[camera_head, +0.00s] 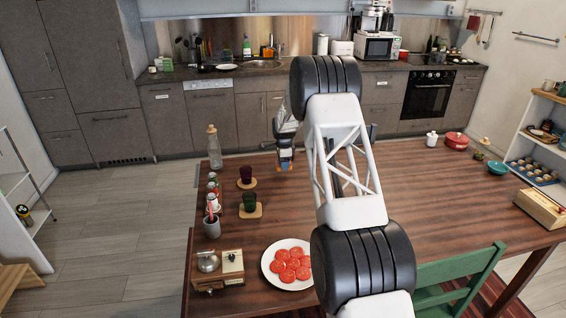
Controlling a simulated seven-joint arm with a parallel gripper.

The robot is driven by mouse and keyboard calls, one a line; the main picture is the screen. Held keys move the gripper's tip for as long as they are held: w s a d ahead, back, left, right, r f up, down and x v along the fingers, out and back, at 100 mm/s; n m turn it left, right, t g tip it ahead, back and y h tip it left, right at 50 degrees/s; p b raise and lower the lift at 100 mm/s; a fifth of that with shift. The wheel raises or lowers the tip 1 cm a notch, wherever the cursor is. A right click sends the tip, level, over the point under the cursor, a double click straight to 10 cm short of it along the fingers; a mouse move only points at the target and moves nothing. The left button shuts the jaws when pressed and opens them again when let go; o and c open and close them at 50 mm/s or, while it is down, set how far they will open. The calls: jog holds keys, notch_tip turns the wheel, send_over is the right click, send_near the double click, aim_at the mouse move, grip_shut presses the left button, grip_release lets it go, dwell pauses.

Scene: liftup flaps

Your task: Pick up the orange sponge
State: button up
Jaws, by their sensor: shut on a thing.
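My gripper (285,160) points down near the far edge of the wooden table, left of my arm's white lattice link. It is shut on the orange sponge (287,167), of which only a small orange patch shows at the fingertips. The rest of the sponge is hidden by the fingers. I cannot tell whether the sponge touches the table or hangs above it.
The table (430,190) has a plate of tomato slices (270,264), dark cups (250,200) on coasters, a glass bottle (214,148) and a small wooden box (232,262) on its left. A red pot (456,141) stands far right. The middle right is clear.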

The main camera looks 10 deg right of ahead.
jog(key=s, duration=0.8)
jog(key=s+r, duration=0.1)
jog(key=s, duration=0.3)
jog(key=shift+s+a, duration=0.15)
jog(key=shift+a, duration=0.1)
dwell(0.3)
jog(key=o, duration=0.4)
jog(key=shift+c, duration=1.4)
jog(key=shift+s+a+r, duration=0.3)
jog(key=shift+s+a, duration=0.1)
jog(key=shift+s, duration=0.3)
jog(key=s+a+r, duration=0.1)
jog(key=s+a, duration=0.2)
jog(key=s, duration=0.4)
jog(key=s+a+r, duration=0.1)
jog(key=s+a, duration=0.2)
jog(key=s, duration=0.4)
jog(key=shift+a+r, duration=0.25)
